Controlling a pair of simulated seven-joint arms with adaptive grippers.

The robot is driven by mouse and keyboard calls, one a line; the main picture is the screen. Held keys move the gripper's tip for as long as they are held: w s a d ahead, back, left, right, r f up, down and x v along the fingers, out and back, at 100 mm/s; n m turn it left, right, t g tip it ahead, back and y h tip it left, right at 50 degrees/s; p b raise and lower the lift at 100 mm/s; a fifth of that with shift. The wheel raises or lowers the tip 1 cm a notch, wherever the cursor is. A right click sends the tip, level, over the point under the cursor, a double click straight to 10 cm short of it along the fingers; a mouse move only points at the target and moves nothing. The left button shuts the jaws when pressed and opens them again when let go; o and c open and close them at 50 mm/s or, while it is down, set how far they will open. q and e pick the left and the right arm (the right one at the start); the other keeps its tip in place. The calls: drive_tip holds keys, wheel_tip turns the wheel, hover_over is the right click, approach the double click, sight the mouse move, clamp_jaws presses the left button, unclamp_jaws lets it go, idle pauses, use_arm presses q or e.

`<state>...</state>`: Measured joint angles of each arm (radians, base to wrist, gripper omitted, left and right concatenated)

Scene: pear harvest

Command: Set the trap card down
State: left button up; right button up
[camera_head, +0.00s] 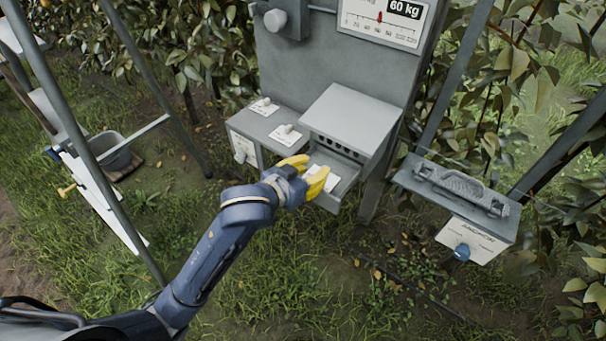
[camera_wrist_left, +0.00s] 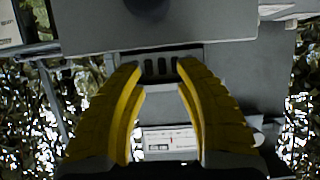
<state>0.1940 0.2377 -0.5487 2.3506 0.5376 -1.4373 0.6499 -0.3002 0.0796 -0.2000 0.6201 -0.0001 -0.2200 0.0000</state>
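The trap card (camera_head: 323,176) is a small white printed card. It lies in the open grey drawer (camera_head: 346,178) under the sloped grey box, partly hidden by a yellow finger. In the left wrist view the card (camera_wrist_left: 168,140) shows low between my fingers, with printing on it. My left gripper (camera_head: 308,171) is over the drawer, and its yellow fingers stand apart. In the left wrist view the gripper (camera_wrist_left: 157,68) has an open gap between its tips, in front of a dark slotted panel (camera_wrist_left: 158,66). My right gripper is not in view.
A grey box (camera_head: 353,118) overhangs the back of the drawer. Left of it is a grey ledge (camera_head: 262,128) with small white-tagged items. A grey bucket (camera_head: 112,150) is far left. Metal posts flank the stand.

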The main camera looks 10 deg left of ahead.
use_arm(q)
drive_tip(key=shift+v, duration=2.2)
drive_tip(key=shift+c, duration=0.3)
